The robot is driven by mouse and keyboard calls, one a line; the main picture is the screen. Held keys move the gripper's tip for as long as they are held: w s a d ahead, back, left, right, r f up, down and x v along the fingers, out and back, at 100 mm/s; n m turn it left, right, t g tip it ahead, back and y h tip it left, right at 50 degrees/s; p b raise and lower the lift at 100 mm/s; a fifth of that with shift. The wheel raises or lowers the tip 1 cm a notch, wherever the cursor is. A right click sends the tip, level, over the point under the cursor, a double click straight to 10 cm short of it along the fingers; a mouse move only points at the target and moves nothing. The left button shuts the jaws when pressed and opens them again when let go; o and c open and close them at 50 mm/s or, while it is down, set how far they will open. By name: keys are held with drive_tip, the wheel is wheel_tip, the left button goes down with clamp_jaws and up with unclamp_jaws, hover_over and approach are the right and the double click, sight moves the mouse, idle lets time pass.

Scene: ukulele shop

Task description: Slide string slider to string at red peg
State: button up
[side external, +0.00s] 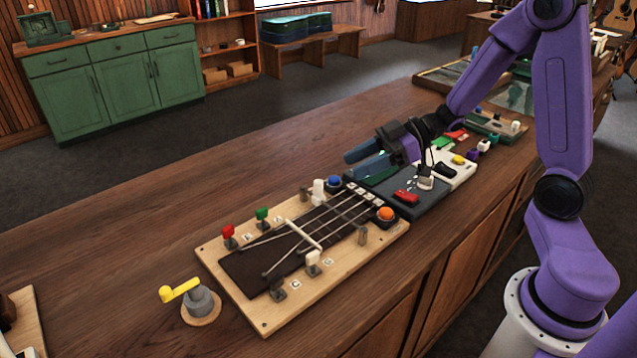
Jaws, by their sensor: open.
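A pale wooden board (222,262) with a dark fretboard and several strings lies on the bench. The red peg (229,232) stands at its left edge, with the green peg (262,214) just beyond it. A white bar (303,235) lies across the strings near the pegs; I cannot tell whether it is the string slider. A white upright knob (318,188) stands at the far edge. A white peg (313,258) and a dark peg (278,290) are at the near edge. My gripper (364,158) is open and empty, above and beyond the board's right end, pointing left.
A blue button (334,181) and an orange button (386,214) sit at the board's right end. A yellow-handled crank (187,293) stands left of the board. A dark panel with a red switch (406,196) and other small boards lie to the right. Bench space behind the board is clear.

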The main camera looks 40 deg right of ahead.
sight(319, 181)
drive_tip(key=x, duration=0.9)
drive_tip(key=shift+w+a+f, duration=0.15)
drive_tip(key=shift+a+f, duration=0.05)
drive_tip(key=shift+a, duration=0.05)
